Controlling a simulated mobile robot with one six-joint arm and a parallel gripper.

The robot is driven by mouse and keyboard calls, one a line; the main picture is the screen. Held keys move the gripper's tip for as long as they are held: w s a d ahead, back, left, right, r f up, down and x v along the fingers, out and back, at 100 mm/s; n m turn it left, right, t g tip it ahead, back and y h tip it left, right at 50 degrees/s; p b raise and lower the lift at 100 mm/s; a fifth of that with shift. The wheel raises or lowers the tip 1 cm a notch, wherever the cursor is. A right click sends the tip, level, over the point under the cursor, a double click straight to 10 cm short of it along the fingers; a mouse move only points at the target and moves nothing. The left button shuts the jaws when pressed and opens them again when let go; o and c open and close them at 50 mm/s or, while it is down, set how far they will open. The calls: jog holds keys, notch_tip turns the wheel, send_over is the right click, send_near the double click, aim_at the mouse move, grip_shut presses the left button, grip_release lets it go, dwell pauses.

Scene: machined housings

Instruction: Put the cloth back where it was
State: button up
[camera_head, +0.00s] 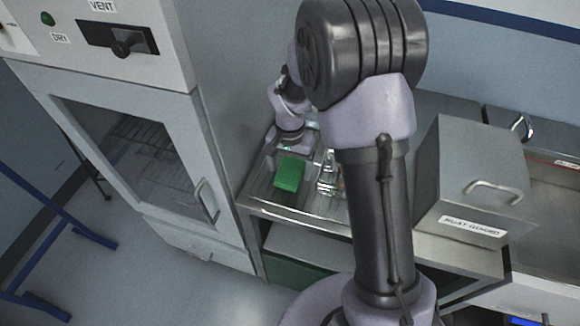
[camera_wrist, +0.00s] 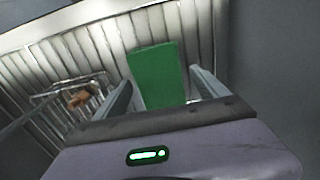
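A green rectangular piece (camera_head: 288,173), which looks like the folded cloth, lies on the ribbed steel drainboard (camera_head: 262,205) beside the drying cabinet. In the wrist view the green cloth (camera_wrist: 157,72) shows between and beyond my two fingers. My gripper (camera_wrist: 161,80) is open, with a visible gap between the right finger and the cloth. I cannot tell how high the fingers are above the board. In the head view my arm covers part of the drainboard, and my fingertips are not clear.
A wire holder (camera_wrist: 68,92) with a small brown item stands left of the cloth in the wrist view. The drying cabinet (camera_head: 213,120) rises at the left. A grey box labelled RUST GUARD (camera_head: 470,165) stands at the right. A blue frame (camera_head: 60,215) stands on the floor.

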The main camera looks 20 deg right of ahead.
notch_tip(320, 180, up, 13)
jog(key=p, duration=0.4)
notch_tip(320, 180, up, 8)
jog(key=t, duration=0.2)
send_over(290, 170)
jog(key=s+a, duration=0.1)
jog(key=s, duration=0.3)
jog(key=s+a+r+n+t+y, duration=0.1)
jog(key=s+r+t, duration=0.15)
jog(key=s, duration=0.65)
jog(key=s+a+r+n+t+y, duration=0.15)
jog(key=s+r, duration=0.25)
jog(key=s, duration=0.5)
notch_tip(290, 170, down, 8)
jog(key=b, duration=0.8)
jog(key=shift+a+b, duration=0.2)
jog(key=shift+b, duration=0.1)
jog(key=shift+s+h, duration=0.1)
jog(key=shift+h, duration=0.15)
